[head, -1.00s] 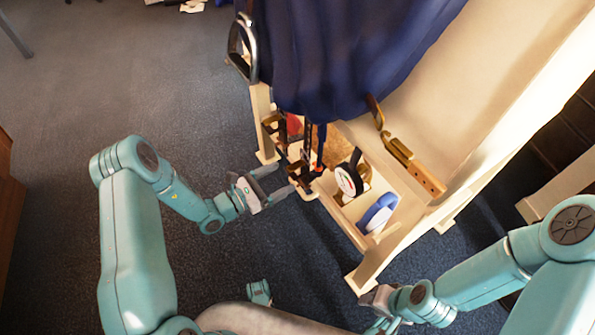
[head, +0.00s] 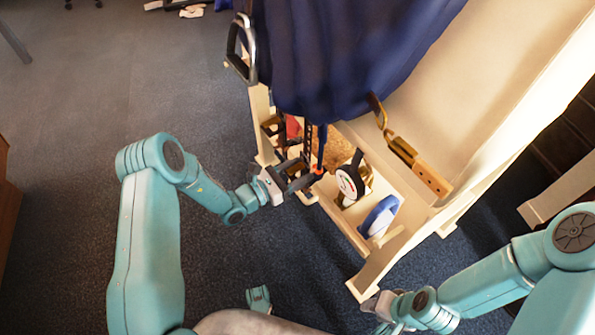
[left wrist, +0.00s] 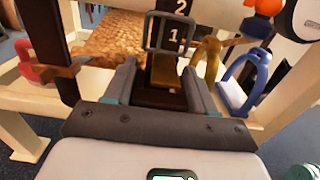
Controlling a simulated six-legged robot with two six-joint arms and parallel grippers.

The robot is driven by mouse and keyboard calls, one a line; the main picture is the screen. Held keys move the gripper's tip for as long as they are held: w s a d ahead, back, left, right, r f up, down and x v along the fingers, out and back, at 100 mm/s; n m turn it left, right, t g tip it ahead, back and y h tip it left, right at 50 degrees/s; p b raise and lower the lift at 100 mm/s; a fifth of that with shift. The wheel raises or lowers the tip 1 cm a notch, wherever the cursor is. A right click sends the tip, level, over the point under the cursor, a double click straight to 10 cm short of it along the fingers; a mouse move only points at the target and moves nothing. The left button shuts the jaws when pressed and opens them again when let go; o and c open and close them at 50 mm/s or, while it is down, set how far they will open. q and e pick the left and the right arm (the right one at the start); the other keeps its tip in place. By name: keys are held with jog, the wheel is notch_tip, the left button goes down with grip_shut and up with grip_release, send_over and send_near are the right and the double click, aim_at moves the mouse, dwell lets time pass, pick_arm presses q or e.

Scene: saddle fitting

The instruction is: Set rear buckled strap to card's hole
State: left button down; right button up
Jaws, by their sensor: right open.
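A dark strap marked with white 1 and 2 (left wrist: 173,12) hangs in the left wrist view, with a square grey metal buckle frame (left wrist: 150,32) around it. In the head view a dark strap with holes (head: 309,138) hangs below the blue cloth. My left gripper (head: 297,178) is at the strap's lower part. In the left wrist view its fingers (left wrist: 160,92) are spread, one each side of a brass-coloured piece (left wrist: 167,72) below the buckle; contact cannot be told. My right gripper (head: 376,303) is open, low near the stand's front foot. I cannot make out a card.
A round white dial (head: 348,183), a blue stirrup-like piece (head: 380,215) and a brown mat (head: 338,150) are on the wooden stand (head: 345,225). A brass stirrup-like piece (left wrist: 207,60) and orange piece (left wrist: 262,6) are close right of the strap.

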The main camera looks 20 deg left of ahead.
aim_at(307, 149)
pick_arm(q)
jog(key=c, duration=1.9)
grip_release()
notch_tip(307, 149, up, 8)
jog(key=p, duration=0.6)
jog(key=shift+r+p, duration=0.25)
jog(key=shift+p, duration=0.1)
jog(key=shift+o, duration=0.2)
jog(key=shift+f, duration=0.2)
jog(key=o, duration=1.5)
jog(key=shift+s, duration=0.1)
jog(key=p+v, duration=0.2)
jog(key=v, duration=1.4)
jog(key=shift+s, duration=0.1)
